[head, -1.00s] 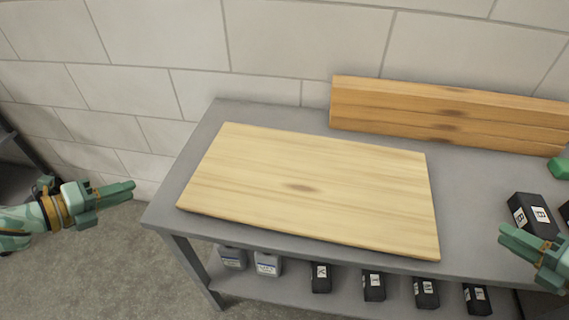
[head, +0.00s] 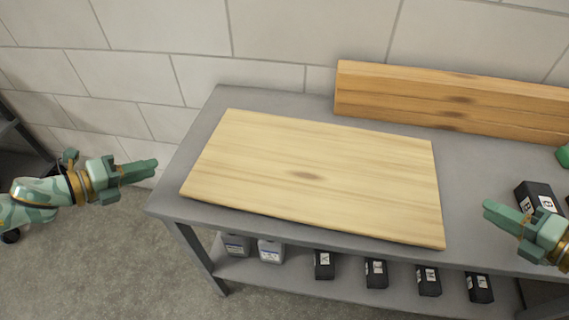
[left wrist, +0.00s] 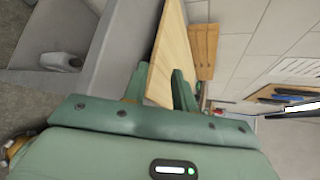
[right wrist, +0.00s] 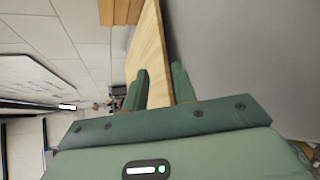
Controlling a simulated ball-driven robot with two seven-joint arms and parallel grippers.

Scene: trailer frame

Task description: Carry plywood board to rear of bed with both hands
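The plywood board (head: 310,175) lies flat on the grey workbench (head: 185,187), its front edge near the bench's front edge. My left gripper (head: 145,171) is off the board's left end, apart from it and beyond the bench's left edge. In the left wrist view the board (left wrist: 172,55) shows between the open fingers (left wrist: 160,88). My right gripper (head: 500,215) is to the right of the board's right end, apart from it, over the bench. In the right wrist view the board (right wrist: 148,60) lies ahead between the open fingers (right wrist: 160,85).
A stack of thick planks (head: 440,100) stands behind the board against the block wall (head: 300,40). A black box (head: 535,197) sits on the bench at the right, close to my right gripper. The lower shelf (head: 340,287) holds jugs (head: 271,250) and several black boxes.

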